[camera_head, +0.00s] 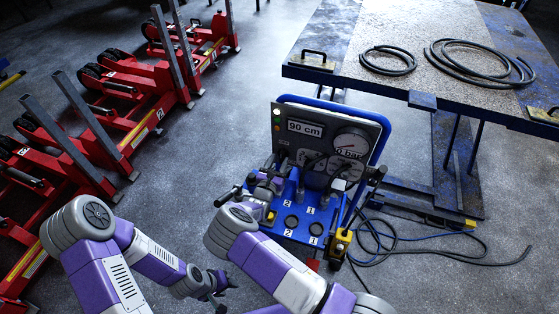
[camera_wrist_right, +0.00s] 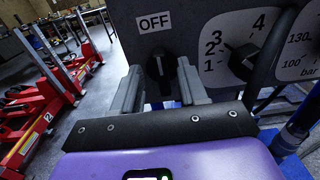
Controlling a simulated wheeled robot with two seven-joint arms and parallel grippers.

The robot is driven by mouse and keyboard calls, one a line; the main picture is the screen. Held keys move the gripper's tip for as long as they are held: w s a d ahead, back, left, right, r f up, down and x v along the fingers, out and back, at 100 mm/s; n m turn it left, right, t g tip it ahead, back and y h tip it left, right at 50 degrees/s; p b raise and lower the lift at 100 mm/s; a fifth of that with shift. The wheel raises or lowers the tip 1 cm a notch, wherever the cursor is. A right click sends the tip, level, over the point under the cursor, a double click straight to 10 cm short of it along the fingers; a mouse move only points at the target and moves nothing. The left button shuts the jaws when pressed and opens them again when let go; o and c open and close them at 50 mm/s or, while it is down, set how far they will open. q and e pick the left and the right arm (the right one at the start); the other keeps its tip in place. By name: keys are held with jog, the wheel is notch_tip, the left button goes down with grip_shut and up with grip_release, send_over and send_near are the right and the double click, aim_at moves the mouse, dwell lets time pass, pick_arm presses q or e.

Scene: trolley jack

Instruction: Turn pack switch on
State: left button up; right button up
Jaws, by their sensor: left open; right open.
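The pack switch is a black rotary knob (camera_wrist_right: 159,66) on a dark panel, under a white OFF label (camera_wrist_right: 155,22) in the right wrist view. Its pointer looks roughly upright, toward the label. My right gripper (camera_wrist_right: 158,82) is open, with one finger on each side of the knob; I cannot tell whether either finger touches it. In the head view the right gripper (camera_head: 264,186) is at the left of the blue control cart (camera_head: 300,222), where the switch is hidden or too small to tell. My left gripper (camera_head: 224,293) is open and empty, low in front of the cart.
A dial numbered 1 to 4 (camera_wrist_right: 243,50) is close right of the knob. Red jacks (camera_head: 130,95) stand left; a blue-edged table (camera_head: 440,85) and floor cables (camera_head: 440,250) are right.

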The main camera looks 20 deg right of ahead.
jog(key=shift+w+d, duration=0.4)
jog(key=shift+w, duration=0.15)
grip_shut()
